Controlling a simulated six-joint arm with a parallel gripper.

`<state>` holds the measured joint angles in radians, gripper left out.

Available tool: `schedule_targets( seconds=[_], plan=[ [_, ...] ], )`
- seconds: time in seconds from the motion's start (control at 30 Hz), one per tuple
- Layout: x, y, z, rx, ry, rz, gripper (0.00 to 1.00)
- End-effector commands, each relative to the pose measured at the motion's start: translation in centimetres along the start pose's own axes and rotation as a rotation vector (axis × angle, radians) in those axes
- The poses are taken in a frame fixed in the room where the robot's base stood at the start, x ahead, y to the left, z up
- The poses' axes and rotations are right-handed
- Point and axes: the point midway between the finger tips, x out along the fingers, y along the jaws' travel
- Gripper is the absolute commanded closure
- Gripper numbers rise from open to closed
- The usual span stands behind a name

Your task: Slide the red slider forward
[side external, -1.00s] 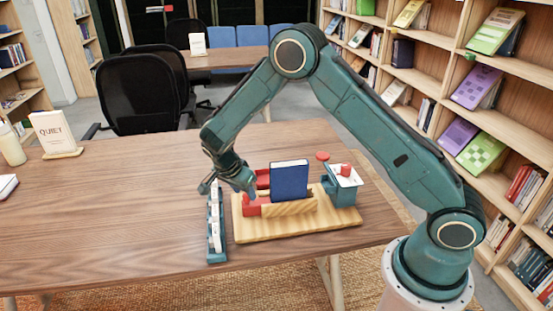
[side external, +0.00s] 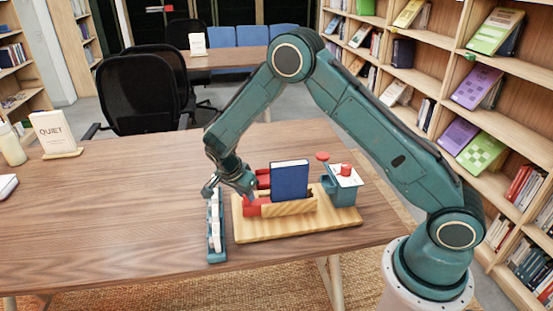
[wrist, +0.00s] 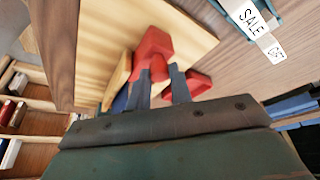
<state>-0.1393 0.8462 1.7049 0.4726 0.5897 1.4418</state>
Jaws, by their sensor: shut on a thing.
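The red slider (side external: 254,207) is at the left end of a light wooden board (side external: 300,227), against a wooden block and a dark blue book (side external: 289,181) standing upright. My gripper (side external: 248,191) reaches down onto the slider from the left. In the wrist view my gripper's two blue-grey fingers (wrist: 162,82) are on either side of the red slider (wrist: 152,48), shut on it. A second red part (side external: 263,176) stands behind the slider, partly hidden. The fingertips are hard to make out in the side view.
A teal rack (side external: 216,250) with white labels stands close left of the board. A teal stand (side external: 345,198) with a white card and red knob (side external: 346,169) is at the board's right, by a red disc (side external: 322,157). The table's left side (side external: 110,225) is mostly clear.

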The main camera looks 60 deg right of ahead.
Motion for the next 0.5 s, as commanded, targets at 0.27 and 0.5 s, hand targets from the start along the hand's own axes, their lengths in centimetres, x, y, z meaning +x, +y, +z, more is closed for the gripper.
schedule_targets(
  seconds=[0.27, 0.5],
  plan=[
    [0.6, 1.8, -1.7, 0.003, 0.003, 0.007, 1.0],
    [0.7, 2.0, -1.9, 0.005, 0.005, 0.009, 1.0]
  ],
)
